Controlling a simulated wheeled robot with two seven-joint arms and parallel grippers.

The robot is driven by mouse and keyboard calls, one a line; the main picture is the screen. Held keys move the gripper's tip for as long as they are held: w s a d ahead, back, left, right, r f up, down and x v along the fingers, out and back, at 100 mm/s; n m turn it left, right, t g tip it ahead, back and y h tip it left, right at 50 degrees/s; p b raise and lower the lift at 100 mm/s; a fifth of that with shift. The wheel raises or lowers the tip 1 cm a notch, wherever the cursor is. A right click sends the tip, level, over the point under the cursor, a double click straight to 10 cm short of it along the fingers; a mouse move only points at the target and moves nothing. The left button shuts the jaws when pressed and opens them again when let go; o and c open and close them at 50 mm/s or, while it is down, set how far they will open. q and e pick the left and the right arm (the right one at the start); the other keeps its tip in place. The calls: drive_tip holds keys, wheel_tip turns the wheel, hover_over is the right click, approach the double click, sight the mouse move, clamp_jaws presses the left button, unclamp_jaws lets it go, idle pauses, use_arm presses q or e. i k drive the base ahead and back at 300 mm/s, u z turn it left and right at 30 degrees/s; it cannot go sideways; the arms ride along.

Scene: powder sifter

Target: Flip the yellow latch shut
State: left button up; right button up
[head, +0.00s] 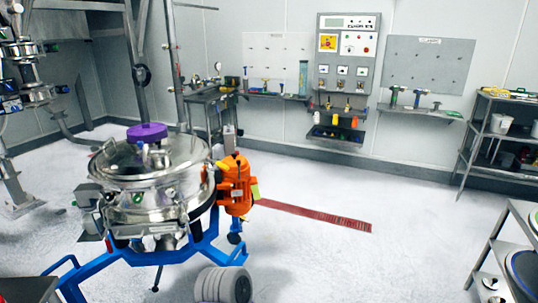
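A round, shiny steel sifter (150,190) stands on a blue frame (185,250) at the left of the head view. Its domed lid (180,150) is on top, with a purple knob or cap (146,131) above it. An orange motor (238,180) is attached at the sifter's right side, with a small yellow patch (255,192) on its right edge. I cannot make out a yellow latch for certain, nor whether any latch is open or shut. Neither of my grippers can be made out in the view.
A grey ribbed cylinder (222,285) is at the bottom centre. A steel table (210,97) stands behind the sifter. A shelf rack (487,125) and another rack (500,245) stand at the right. A red floor grate (320,215) crosses the clear white floor between.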

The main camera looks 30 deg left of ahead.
sight(226, 167)
drive_tip(key=u, duration=0.4)
drive_tip(key=i, duration=1.05)
drive_tip(key=u, duration=1.2)
drive_tip(key=i, duration=0.2)
drive_tip(key=u, duration=0.05)
drive_tip(key=k, duration=0.7)
drive_tip(key=z, duration=0.35)
drive_tip(key=i, duration=0.35)
drive_tip(key=z, duration=1)
drive_tip(key=i, duration=0.8)
drive_tip(key=u, duration=0.4)
drive_tip(key=i, duration=0.8)
drive_tip(key=u, duration=0.8)
